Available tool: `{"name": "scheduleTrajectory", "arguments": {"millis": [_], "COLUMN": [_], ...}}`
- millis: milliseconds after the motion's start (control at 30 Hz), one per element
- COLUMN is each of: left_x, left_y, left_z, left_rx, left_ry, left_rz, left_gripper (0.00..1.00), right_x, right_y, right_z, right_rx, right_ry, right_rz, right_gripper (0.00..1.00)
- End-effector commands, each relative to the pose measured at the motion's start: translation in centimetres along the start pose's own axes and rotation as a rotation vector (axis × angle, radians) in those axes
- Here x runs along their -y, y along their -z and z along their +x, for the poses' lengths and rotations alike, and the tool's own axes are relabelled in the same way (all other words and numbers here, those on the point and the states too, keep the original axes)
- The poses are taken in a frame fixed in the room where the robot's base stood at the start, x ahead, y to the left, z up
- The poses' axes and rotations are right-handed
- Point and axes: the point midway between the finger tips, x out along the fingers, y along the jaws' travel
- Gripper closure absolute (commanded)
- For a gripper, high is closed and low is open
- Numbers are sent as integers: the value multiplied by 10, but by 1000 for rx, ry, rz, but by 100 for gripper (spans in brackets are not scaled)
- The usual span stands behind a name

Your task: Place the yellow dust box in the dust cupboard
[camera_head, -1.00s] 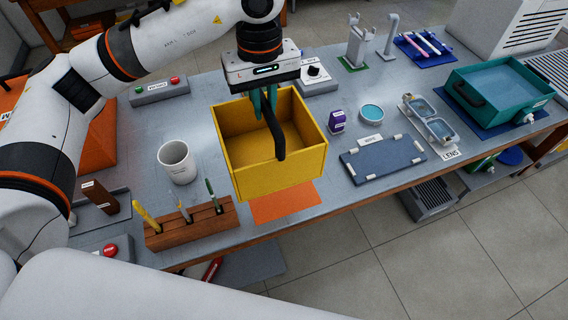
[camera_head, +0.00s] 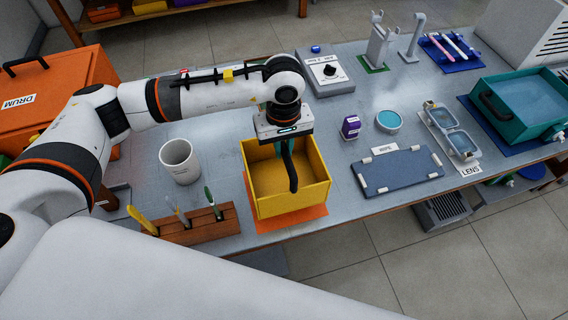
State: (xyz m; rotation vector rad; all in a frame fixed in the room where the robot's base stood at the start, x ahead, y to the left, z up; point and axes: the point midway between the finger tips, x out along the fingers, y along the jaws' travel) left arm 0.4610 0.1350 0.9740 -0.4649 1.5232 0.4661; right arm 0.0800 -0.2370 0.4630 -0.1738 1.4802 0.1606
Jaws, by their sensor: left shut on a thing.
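The yellow dust box (camera_head: 306,199) is an open-topped, empty box with a black handle (camera_head: 292,172). It is upright over the orange mat (camera_head: 312,222) near the table's front edge, and I cannot tell whether it touches the mat. My left gripper (camera_head: 287,150) points down over the box and is shut on the handle. No dust cupboard is clearly identifiable in the head view. My right gripper is not in view.
A white mug (camera_head: 179,162) and a wooden tool rack (camera_head: 196,226) stand left of the box. A purple bottle (camera_head: 350,127), a blue wipe pad (camera_head: 402,174) and a lens tray (camera_head: 450,133) lie to its right. A wooden shelf (camera_head: 190,17) with coloured boxes is behind.

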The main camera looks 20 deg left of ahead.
Motion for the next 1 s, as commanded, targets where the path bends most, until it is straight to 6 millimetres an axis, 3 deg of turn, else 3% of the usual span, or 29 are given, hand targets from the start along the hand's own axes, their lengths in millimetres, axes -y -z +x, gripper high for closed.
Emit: {"name": "scheduleTrajectory", "arguments": {"millis": [467,833,867,1000], "left_x": [0,1,0,0], "left_y": [0,0,0,0], "left_z": [50,56,57,55], "left_rx": [0,2,1,1], "left_ry": [0,2,1,0], "left_rz": [0,1,1,1], "left_gripper": [100,100,82,62], "right_x": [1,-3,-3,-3], "right_y": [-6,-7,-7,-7], "right_z": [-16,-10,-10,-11], "right_rx": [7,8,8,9], "right_ry": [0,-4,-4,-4], "right_rz": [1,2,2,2], "right_gripper": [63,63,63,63]}}
